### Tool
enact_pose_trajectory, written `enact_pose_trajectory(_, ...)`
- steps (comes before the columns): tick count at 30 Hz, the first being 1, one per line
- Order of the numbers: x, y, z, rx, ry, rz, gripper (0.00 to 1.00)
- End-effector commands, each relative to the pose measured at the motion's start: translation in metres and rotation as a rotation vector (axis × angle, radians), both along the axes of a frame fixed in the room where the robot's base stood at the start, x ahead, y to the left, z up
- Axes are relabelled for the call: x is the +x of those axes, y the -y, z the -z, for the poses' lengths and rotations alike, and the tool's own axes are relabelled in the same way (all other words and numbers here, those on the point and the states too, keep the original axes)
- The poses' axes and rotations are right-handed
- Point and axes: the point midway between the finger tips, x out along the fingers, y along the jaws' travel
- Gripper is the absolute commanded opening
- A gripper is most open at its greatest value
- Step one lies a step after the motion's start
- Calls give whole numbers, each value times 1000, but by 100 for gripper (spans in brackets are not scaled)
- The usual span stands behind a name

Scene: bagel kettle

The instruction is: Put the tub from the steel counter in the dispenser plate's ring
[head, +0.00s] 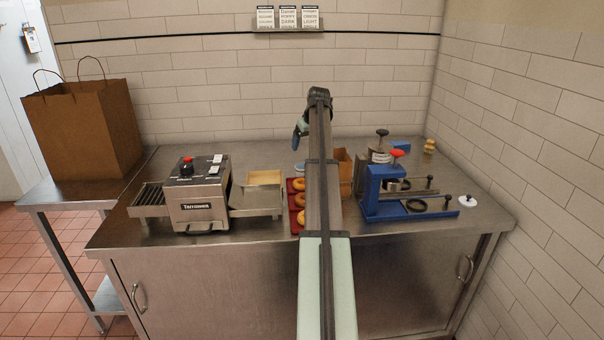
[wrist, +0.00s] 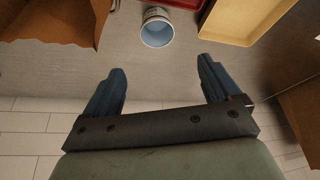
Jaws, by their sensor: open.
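The tub (wrist: 157,27) is a small, round, pale container with a blue inside, standing on the steel counter (wrist: 150,62) at the top middle of the wrist view. In the head view, a light blue piece that looks like it (head: 299,169) shows just left of my arm, partly hidden. My gripper (wrist: 160,85) is open and empty, its two dark blue fingers apart, with the tub beyond the fingertips. In the head view my gripper (head: 299,132) is above the back of the counter. The blue dispenser (head: 375,190) stands to the right, with a dark ring (head: 416,205) on its low plate.
A red tray of bagels (head: 296,222) and a wooden tray (head: 264,177) lie left of my arm. A steel toaster (head: 198,200) stands further left. A brown cardboard box (head: 345,168) is between my arm and the dispenser. A tiled wall closes the back.

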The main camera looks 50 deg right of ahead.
Motion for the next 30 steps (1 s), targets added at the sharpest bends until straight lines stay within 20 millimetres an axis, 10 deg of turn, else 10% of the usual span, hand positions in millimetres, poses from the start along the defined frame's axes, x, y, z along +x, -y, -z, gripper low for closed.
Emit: enact_pose_trajectory(30, 33, 17, 112, 3, -3, 2, 90)
